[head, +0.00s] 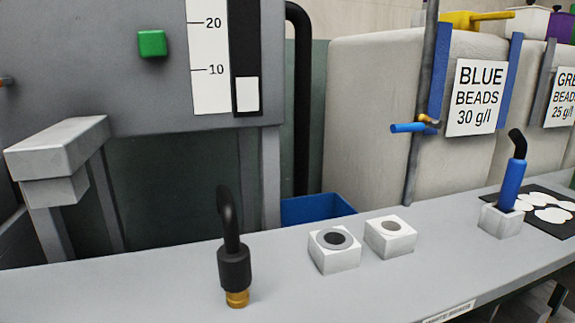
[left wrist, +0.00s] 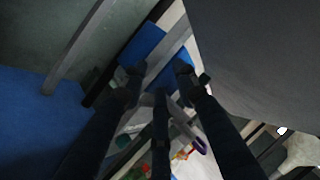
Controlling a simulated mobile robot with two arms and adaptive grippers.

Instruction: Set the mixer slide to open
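I cannot tell for sure which part is the mixer slide. In the head view a grey machine panel (head: 90,60) at upper left bears a white scale (head: 209,50) marked 20 and 10. Beside the scale is a black vertical track (head: 244,45) with a white block (head: 247,94) near its bottom end. A light grey block (head: 57,148) juts out below the panel at far left. No gripper shows in the head view. In the left wrist view the dark fingers of my left gripper (left wrist: 162,82) stand apart with nothing held between them. My right gripper is not in view.
A grey bench (head: 150,285) crosses the front, bearing a black hooked nozzle (head: 234,265), two white blocks with round tops (head: 334,258) (head: 390,240) and a blue-handled tool (head: 512,185) in a holder. A green button (head: 152,43) is on the panel. Bead sacks (head: 370,110) stand behind.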

